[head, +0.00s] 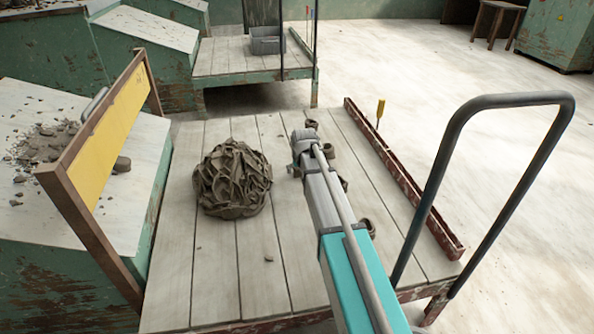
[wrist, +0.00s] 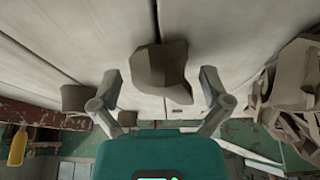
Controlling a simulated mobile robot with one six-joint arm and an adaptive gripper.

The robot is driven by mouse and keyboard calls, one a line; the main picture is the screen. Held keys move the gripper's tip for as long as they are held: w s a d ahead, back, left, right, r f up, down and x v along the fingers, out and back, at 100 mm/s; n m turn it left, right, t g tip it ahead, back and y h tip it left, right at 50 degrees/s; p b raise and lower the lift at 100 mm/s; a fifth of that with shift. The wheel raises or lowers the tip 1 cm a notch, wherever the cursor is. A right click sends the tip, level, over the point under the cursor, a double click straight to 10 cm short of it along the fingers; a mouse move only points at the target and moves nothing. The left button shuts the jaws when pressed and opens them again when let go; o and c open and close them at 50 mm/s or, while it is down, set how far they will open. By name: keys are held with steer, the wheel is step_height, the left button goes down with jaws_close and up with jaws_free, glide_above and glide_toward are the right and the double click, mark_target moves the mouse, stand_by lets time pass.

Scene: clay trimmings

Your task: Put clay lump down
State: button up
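A brown-grey clay lump (wrist: 162,72) shows in the wrist view between my two fingers, with a gap on each side. It appears to rest on the pale boards. My gripper (wrist: 159,78) is open around it, not touching it. In the head view my gripper (head: 305,143) is over the plank platform (head: 215,262), with a lump (head: 311,124) just beyond its end. Another lump (head: 369,227) sits right of my arm, and one more (head: 343,183) is partly hidden behind it. In the wrist view, another lump (wrist: 77,97) lies left of my left finger.
A big heap of clay trimmings (head: 232,180) stands left of my gripper. A rusty red rail (head: 400,180) edges the platform's right side, with a dark hoop handle (head: 515,98) near it. A framed yellow board (head: 108,125) stands at the left. The front-left boards are mostly clear.

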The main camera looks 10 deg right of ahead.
steer(key=shift+r, duration=0.1)
stand_by(0.3)
steer(key=p+v, duration=1.1)
steer(key=v, duration=0.1)
stand_by(0.6)
stand_by(0.5)
steer(key=s+a+f+g, duration=0.1)
steer(key=s+g, duration=0.3)
steer(key=s, duration=2.1)
steer(key=shift+s+a+f+g, duration=0.15)
steer(key=shift+s+a+g, duration=0.15)
steer(key=shift+s+a, duration=0.1)
step_height(320, 180, up, 45)
steer(key=p, duration=4.5)
steer(key=shift+p, duration=0.35)
